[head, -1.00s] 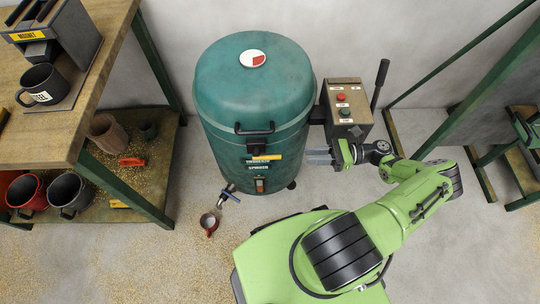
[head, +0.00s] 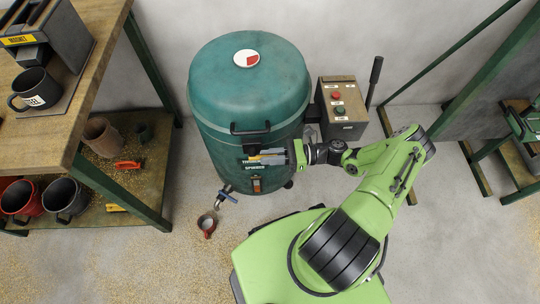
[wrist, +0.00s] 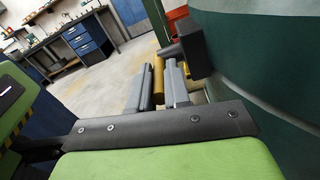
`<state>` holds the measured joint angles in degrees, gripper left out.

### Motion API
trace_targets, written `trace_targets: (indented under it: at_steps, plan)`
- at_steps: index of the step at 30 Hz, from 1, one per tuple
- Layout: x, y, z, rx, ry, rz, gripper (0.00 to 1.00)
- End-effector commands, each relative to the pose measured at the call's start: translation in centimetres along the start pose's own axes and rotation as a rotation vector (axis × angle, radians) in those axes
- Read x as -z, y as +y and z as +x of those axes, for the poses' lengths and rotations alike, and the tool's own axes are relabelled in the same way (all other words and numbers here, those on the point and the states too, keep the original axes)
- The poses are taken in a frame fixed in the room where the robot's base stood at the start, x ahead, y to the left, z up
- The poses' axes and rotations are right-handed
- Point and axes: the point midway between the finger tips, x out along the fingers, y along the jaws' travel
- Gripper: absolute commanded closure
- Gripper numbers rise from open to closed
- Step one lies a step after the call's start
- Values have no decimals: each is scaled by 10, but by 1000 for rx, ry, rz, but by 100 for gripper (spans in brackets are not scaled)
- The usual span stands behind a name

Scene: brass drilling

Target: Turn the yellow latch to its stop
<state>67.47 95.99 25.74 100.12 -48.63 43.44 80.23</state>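The yellow latch (head: 252,158) is a bar on the front of the green spinner drum (head: 250,100), below its black handle. In the wrist view the yellow latch (wrist: 158,78) lies between my two grey fingers, beside a black block (wrist: 195,50). My gripper (head: 267,156) reaches in from the right at the drum's front. In the wrist view my gripper (wrist: 158,92) has one finger on each side of the latch and appears open. Only a narrow gap shows, and I cannot tell whether either finger touches. The fingers partly cover the latch in the head view.
A control box (head: 342,105) with red and green buttons and a black lever stands right of the drum. A spout and a small red cup (head: 207,224) are below the drum. A wooden bench (head: 85,100) stands left. Floor at the front left is open.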

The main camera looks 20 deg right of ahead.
Motion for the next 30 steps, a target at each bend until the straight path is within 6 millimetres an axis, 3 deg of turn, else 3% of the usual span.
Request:
trace_targets:
  at_steps: [17, 30]
  plan:
    - [-5, 1, 0, 6, 37, 2, 100]
    - [-26, 6, 2, 63, 339, 1, 100]
